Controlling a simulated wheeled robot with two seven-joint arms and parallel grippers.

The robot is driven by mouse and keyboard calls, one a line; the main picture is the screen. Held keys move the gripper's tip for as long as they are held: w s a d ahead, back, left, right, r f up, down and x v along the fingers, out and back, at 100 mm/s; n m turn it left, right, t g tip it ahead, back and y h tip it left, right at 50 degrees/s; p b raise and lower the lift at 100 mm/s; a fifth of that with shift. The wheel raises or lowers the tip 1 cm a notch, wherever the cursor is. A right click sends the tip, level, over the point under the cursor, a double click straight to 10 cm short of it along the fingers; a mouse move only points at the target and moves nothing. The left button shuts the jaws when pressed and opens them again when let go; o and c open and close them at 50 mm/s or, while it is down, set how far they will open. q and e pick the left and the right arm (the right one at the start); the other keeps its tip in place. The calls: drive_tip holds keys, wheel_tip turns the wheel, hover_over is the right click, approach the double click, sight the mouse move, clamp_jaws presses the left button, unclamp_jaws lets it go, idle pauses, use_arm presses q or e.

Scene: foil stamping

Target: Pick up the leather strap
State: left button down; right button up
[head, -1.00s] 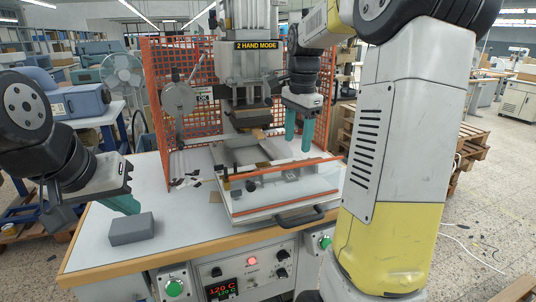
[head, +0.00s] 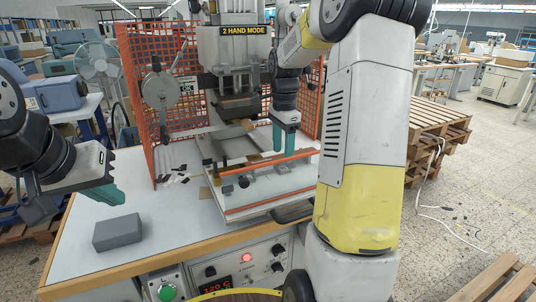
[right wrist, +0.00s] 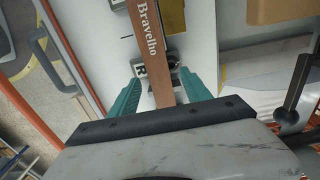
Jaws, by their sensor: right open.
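The brown leather strap (right wrist: 151,50) shows in the right wrist view, with "Bravelho" stamped along it in pale letters. It runs down the picture between the two teal fingers of my right gripper (right wrist: 161,82). The gripper is open, with a finger on either side of the strap. In the head view my right gripper (head: 284,146) is low over the press's table, and I cannot make out the strap clearly there. My left gripper (head: 108,193) is at the left, above the bench and away from the press; its finger gap cannot be made out.
The stamping press (head: 232,50) stands behind my right gripper, with orange mesh guards (head: 143,75) around it. A grey block (head: 118,232) lies on the bench at front left. A black handle (head: 293,211) sticks out in front of the press's table.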

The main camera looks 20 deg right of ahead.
clamp_jaws()
drive_tip(key=shift+r, duration=0.15)
